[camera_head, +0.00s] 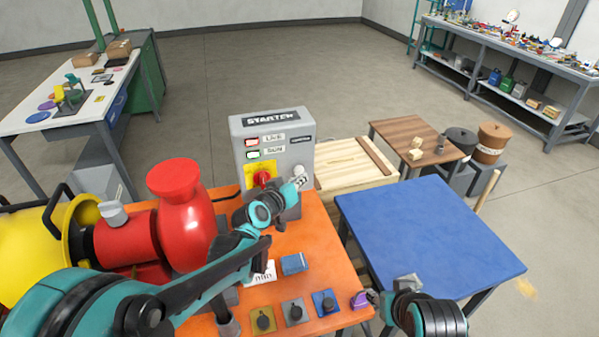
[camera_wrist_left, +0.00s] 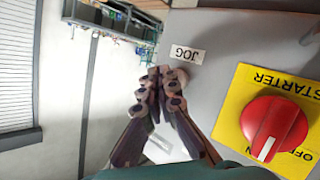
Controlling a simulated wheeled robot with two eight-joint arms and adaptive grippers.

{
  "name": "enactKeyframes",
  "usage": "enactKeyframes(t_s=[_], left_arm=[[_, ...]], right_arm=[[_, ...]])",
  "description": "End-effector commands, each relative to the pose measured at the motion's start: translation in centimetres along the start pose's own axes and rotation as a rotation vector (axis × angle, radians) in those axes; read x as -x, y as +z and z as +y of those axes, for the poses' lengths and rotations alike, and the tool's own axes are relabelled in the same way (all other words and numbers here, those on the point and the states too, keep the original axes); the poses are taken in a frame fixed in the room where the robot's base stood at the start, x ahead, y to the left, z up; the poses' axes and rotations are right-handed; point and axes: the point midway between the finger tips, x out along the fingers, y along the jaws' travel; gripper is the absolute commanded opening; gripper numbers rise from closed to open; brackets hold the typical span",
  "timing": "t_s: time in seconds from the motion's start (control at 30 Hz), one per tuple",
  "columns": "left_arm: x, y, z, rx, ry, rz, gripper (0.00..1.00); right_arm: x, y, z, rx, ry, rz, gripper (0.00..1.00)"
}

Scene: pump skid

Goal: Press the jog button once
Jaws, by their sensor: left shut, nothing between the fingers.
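The grey starter box (camera_head: 270,125) stands at the back of the orange table. It carries a red rotary knob on a yellow plate (camera_head: 258,177); this knob also shows in the left wrist view (camera_wrist_left: 274,130). My left gripper (camera_head: 299,181) is shut and empty, in front of the lower right of the box face. In the left wrist view its closed fingertips (camera_wrist_left: 161,82) are just beside the white JOG label (camera_wrist_left: 187,54). The jog button is mostly or fully hidden behind the fingers; contact cannot be told.
A red and yellow pump (camera_head: 185,215) fills the left of the orange table (camera_head: 285,245). Small blocks with knobs (camera_head: 295,312) lie along the front. A blue table (camera_head: 430,235) is clear at right. A wooden crate (camera_head: 350,165) stands behind.

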Motion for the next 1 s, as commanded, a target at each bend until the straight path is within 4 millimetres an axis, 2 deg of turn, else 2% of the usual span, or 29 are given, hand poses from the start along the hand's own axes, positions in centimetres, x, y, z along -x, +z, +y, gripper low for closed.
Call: enactKeyframes(t_s=[0.4, 0.8, 1.0], left_arm=[[0.4, 0.3, 0.3, 0.001, 0.001, 0.0, 0.0], [3.0, 2.2, 2.3, 0.0, 0.002, -0.001, 0.0], [3.7, 2.7, 2.7, 0.001, 0.001, 0.0, 0.0]], right_arm=[[0.0, 0.0, 0.0, 0.0, 0.0, 0.0, 0.4], [0.3, -0.2, 0.0, 0.0, 0.0, 0.0, 0.4], [0.4, -0.3, 0.0, 0.0, 0.0, 0.0, 0.4]])
